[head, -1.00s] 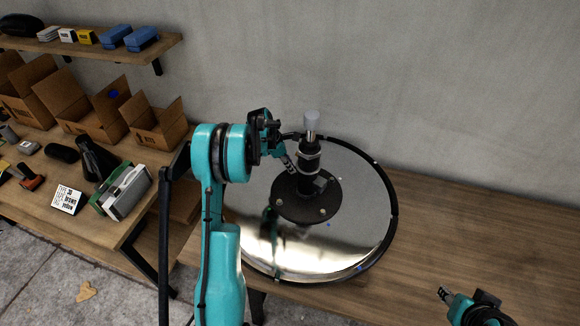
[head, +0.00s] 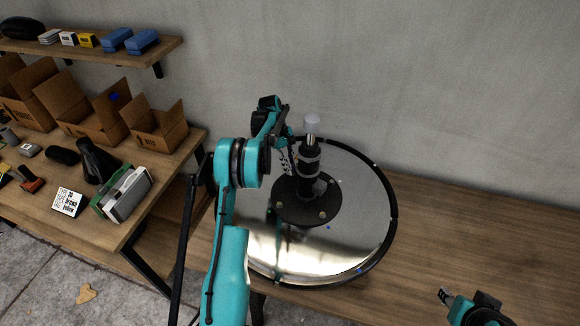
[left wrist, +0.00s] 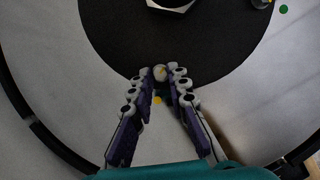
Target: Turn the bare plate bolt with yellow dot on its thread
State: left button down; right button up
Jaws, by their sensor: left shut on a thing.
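The upturned barber chair base is a chrome disc (head: 345,180) with a black round plate (head: 300,212) and an upright black column (head: 308,160) at its middle. In the left wrist view a pale bolt (left wrist: 160,73) sits at the rim of the black plate (left wrist: 205,40). A yellow dot (left wrist: 157,100) shows beside it, on the light disc surface. My left gripper (left wrist: 162,76) is shut on this bolt, its fingertips on either side. My right gripper (head: 446,295) hangs at lower right, away from the base.
Another bolt (left wrist: 262,3) with a green dot (left wrist: 283,9) shows at the wrist view's top edge. Two bolts show on the plate's front (head: 321,214). The bench (head: 470,225) is clear on the right. A side table at left holds cardboard boxes (head: 95,115) and tools.

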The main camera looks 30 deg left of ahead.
pick_arm(q)
jog(key=m, duration=0.2)
jog(key=m+g, duration=0.1)
jog(key=m+y, duration=0.1)
jog(key=m, duration=0.1)
jog(key=shift+w+d+m+g+p, duration=0.15)
jog(key=shift+w+m+g+p, duration=0.15)
jog(key=shift+g, duration=0.1)
jog(key=m, duration=0.2)
jog(key=m+g+y, duration=0.1)
jog(key=m, duration=0.2)
jog(key=shift+d+m+y, duration=0.2)
jog(key=shift+m+y, duration=0.1)
jog(key=c, duration=1.5)
grip_release()
jog(key=shift+o, duration=0.2)
jog(key=shift+r, duration=0.1)
notch_tip(320, 180, up, 10)
